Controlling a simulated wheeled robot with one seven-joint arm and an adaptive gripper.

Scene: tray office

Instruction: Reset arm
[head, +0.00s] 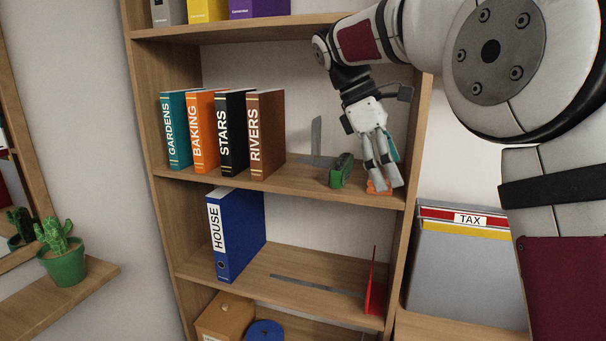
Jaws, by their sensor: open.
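My arm reaches in from the right in the head view. My gripper (385,184) points down at the right end of the middle shelf (300,181), with its fingers open. A small orange object (378,188) lies on the shelf at the fingertips and is partly hidden by them. I cannot tell whether the fingers touch it. A teal piece (393,148) shows just behind the fingers, mostly hidden. A small green object (342,170) stands on the shelf just left of the gripper.
Left of the gripper stand a grey bookend (317,143) and several binders, including RIVERS (266,130). The shelf below holds a blue HOUSE binder (238,233) and a red bookend (375,290). A grey file box (465,275) stands right of the bookcase. A potted cactus (65,267) is far left.

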